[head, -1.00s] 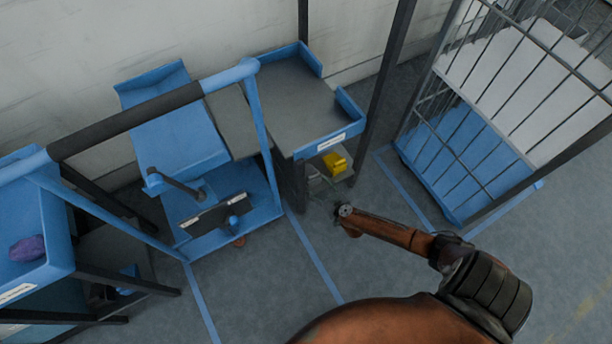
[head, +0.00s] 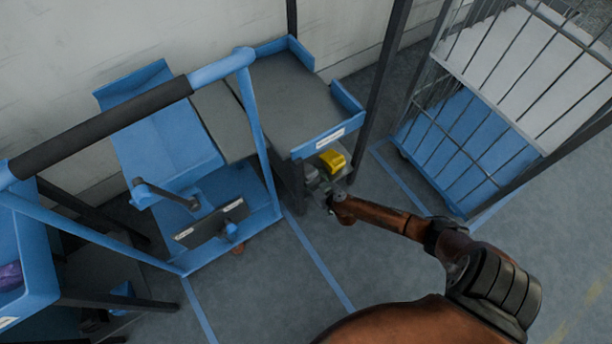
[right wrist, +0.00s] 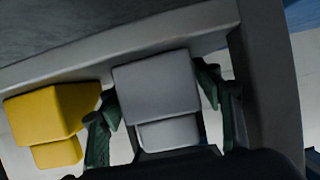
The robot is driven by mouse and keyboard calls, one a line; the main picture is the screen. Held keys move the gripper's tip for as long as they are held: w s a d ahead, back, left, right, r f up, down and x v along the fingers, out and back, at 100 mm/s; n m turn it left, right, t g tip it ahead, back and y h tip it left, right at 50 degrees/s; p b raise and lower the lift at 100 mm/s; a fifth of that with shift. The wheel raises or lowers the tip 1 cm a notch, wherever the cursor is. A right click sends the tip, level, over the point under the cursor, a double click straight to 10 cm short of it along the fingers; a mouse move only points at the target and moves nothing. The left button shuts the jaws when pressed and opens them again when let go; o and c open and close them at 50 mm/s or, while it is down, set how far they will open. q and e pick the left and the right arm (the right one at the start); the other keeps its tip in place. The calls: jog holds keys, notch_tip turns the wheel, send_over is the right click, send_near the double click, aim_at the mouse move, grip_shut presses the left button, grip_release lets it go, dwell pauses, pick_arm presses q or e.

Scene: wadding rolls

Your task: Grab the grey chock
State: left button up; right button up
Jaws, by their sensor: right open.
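The grey chock (right wrist: 158,92) is in the middle of the right wrist view, a blocky piece with a lower step toward me. My right gripper (right wrist: 162,105) is open, with one green finger on each side of the chock. I cannot tell whether the fingers touch it. In the head view my right gripper (head: 326,190) is at the low shelf under the grey-topped table; the chock is hard to make out there. My left gripper is not in view.
A yellow chock (right wrist: 45,120) stands left of the grey one; it also shows in the head view (head: 331,161). The grey-topped table (head: 290,100) hangs over the shelf, its post close on the right. A blue trolley (head: 165,140) stands left, a wire cage (head: 470,150) right.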

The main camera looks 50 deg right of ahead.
jog(key=shift+c, duration=0.5)
jog(key=c, duration=1.1)
jog(key=shift+c, duration=0.2)
jog(key=shift+r, duration=0.2)
